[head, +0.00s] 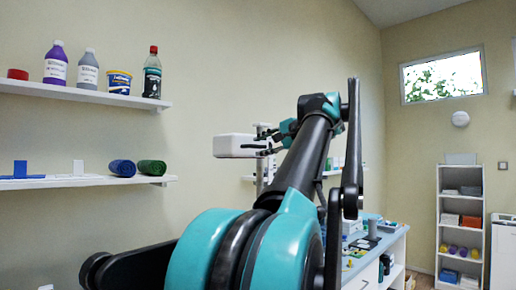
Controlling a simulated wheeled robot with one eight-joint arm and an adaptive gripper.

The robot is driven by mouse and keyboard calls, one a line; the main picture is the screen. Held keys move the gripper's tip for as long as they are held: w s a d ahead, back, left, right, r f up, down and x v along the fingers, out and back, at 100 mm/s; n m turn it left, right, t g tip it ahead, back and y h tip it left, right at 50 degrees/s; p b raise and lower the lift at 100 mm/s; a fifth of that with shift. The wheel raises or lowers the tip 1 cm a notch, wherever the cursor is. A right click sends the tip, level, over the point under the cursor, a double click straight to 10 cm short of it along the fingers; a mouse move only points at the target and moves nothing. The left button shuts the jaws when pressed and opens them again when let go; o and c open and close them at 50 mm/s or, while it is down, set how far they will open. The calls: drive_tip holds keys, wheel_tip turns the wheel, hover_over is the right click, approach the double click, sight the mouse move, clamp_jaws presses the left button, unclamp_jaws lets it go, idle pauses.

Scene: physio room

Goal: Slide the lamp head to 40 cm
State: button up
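The lamp head, a white rounded box (234,146), shows left of centre in the head view, high in front of the wall. A thin pale upright post (260,180) stands just right of it. My gripper (257,142) is at the right side of the lamp head, by the post. Its dark fingers point left and look spread apart. I cannot tell whether they touch the lamp head or the post. No scale marks can be read, and my arm hides the lower part of the post.
Left wall shelves hold bottles and a tub (118,82), and rolled towels (122,168). A blue-topped bench (385,240) with small items stands behind my arm to the right. A white shelf unit (441,210) stands at the far right. Open air lies left of the lamp head.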

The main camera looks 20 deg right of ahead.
drive_tip(key=shift+x, duration=1.2)
clamp_jaws()
